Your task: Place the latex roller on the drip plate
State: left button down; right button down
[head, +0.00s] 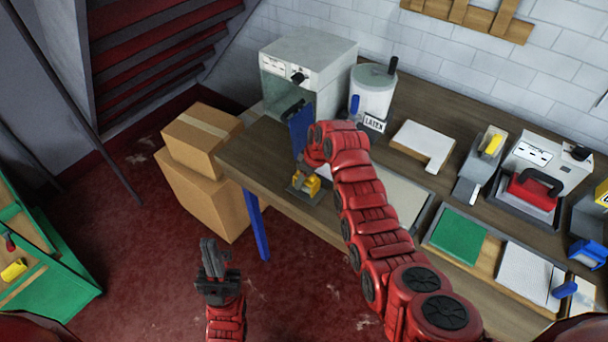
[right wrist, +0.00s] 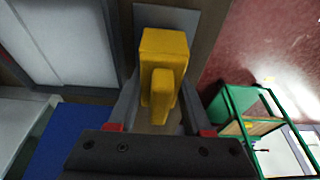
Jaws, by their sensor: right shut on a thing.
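The latex roller shows as a yellow block-shaped piece (right wrist: 165,55) between the fingers of my right gripper (right wrist: 155,115) in the right wrist view. In the head view the yellow roller (head: 313,184) is at the table's front left edge, below my right gripper (head: 303,172). My right gripper is shut on it. A flat grey plate (right wrist: 205,28), likely the drip plate, lies under the roller; I cannot tell whether they touch. My left gripper (head: 212,256) is empty, away from the table above the red floor; its finger gap is unclear.
A grey machine (head: 318,65) and a pot labelled LATEX (head: 373,92) stand behind my right gripper. Cardboard boxes (head: 205,185) are stacked left of the table. A green tray (head: 460,238) and a red-handled tool (head: 532,190) are to the right. A green rack (head: 50,275) stands lower left.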

jog(key=shift+f, duration=0.25)
jog(key=shift+c, duration=1.6)
grip_release()
